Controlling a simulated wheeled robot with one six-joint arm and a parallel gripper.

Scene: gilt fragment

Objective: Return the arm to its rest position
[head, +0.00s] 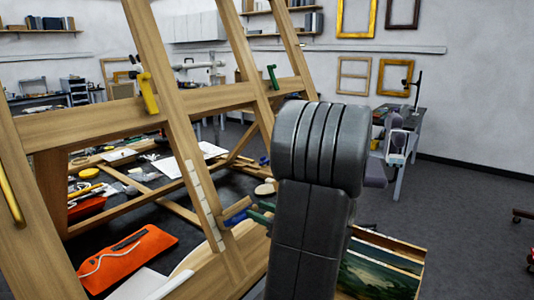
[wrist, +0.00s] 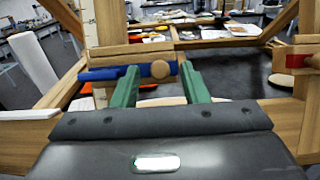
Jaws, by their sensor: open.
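My arm rises in the middle of the head view, its dark grey links hiding part of the scene behind. My gripper (head: 262,211) shows only partly there, its green fingers pointing left toward the wooden easel (head: 180,125). In the wrist view my gripper (wrist: 160,73) has its two green fingers spread apart. A blue bar (wrist: 103,73) with a round wooden knob (wrist: 160,69) lies across the easel just beyond the fingertips. Whether the fingers touch it, I cannot tell. The blue bar also shows in the head view (head: 237,216).
A yellow clamp (head: 148,92) and a green clamp (head: 272,77) sit on the easel's crossbar. An orange pouch (head: 127,258) and loose tools lie behind the frame. A landscape painting (head: 375,275) stands low beside my arm. The floor (head: 460,205) at right is mostly clear.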

